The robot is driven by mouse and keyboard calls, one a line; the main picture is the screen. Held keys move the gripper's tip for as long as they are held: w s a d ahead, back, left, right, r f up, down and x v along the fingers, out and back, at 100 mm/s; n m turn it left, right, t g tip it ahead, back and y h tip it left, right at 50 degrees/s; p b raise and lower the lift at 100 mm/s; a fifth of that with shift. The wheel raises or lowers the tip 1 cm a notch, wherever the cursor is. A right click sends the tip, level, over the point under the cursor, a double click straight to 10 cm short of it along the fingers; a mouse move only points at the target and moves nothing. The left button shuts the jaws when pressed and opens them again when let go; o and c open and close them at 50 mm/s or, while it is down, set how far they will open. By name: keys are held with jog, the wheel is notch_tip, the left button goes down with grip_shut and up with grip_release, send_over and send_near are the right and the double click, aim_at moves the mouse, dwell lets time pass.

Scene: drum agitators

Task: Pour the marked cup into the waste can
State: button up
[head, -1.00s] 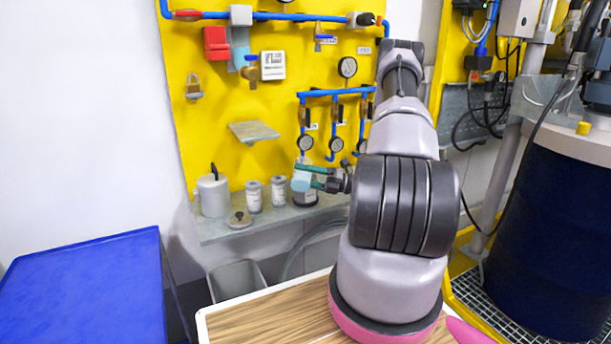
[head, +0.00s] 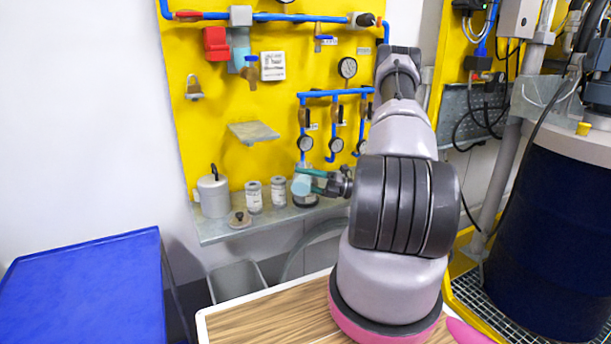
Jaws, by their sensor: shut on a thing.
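My gripper (head: 308,180) has teal fingers and is shut on a small pale blue cup (head: 301,186). It holds the cup just above the right part of the grey shelf. The cup looks tilted, with a rounded face toward the camera. No mark on it can be made out, and its contents are hidden. A grey open bin (head: 238,283), probably the waste can, stands below the shelf, lower left of my gripper. Its inside is partly visible, and the wooden tabletop hides its lower part.
The grey shelf (head: 214,236) carries a white canister (head: 213,196), two labelled jars (head: 253,197) (head: 278,192) and a dark-knobbed lid (head: 240,221). Another container (head: 305,201) stands under the held cup. A yellow panel (head: 215,110) with pipes and gauges rises behind. A wooden tabletop (head: 265,318) lies in front.

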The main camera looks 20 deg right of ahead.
aim_at(303, 165)
jog(key=shift+w+d+r+m, duration=0.2)
jog(key=shift+w+r+m, duration=0.1)
jog(key=shift+r+m, duration=0.3)
jog(key=shift+w+d+r+m, duration=0.15)
jog(key=shift+w+r+m, duration=0.2)
jog(key=shift+r, duration=0.3)
dwell(0.5)
jog(key=shift+w+d+r+m+t+b, duration=0.1)
jog(key=shift+r+m+t+b, duration=0.15)
jog(key=shift+m, duration=0.3)
jog(key=shift+r+m+t+b, duration=0.1)
jog(key=shift+m+t, duration=0.25)
jog(key=shift+m, duration=0.15)
dwell(0.4)
jog(key=shift+w+f+m, duration=0.1)
jog(key=shift+w+m, duration=0.05)
jog(key=shift+m, duration=0.35)
